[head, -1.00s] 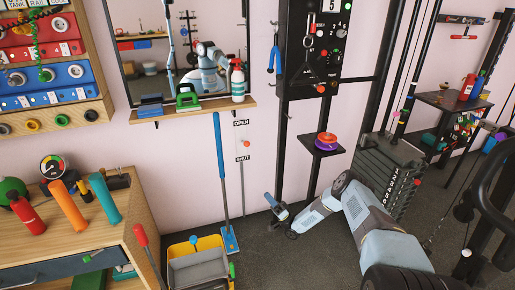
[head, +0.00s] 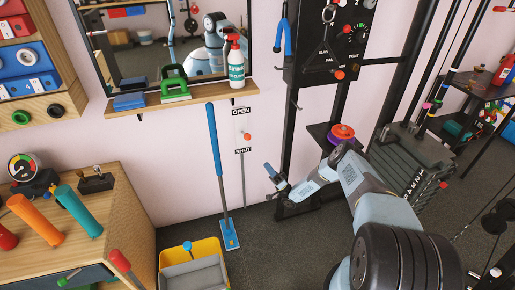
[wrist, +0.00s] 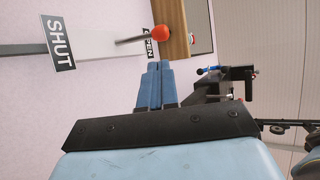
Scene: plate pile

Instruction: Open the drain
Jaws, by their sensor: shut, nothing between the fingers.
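The drain lever is a thin rod with an orange knob (head: 247,136) on a pale wall plate, between an OPEN label (head: 238,111) and a SHUT label (head: 243,151). A grey pipe runs down below the plate. My gripper (head: 272,172) is shut and empty, to the right of and lower than the lever in the head view. In the wrist view, my blue fingers (wrist: 158,68) are together and point toward the knob (wrist: 159,32), seemingly apart from it. The SHUT label (wrist: 58,42) is at left there, and the OPEN label (wrist: 151,48) is partly hidden.
A blue-handled mop (head: 217,165) leans on the wall left of the lever. A yellow bucket (head: 208,247) stands on the floor below. A wooden shelf (head: 196,103) is above the lever. A black rack post (head: 292,150) stands beside my gripper.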

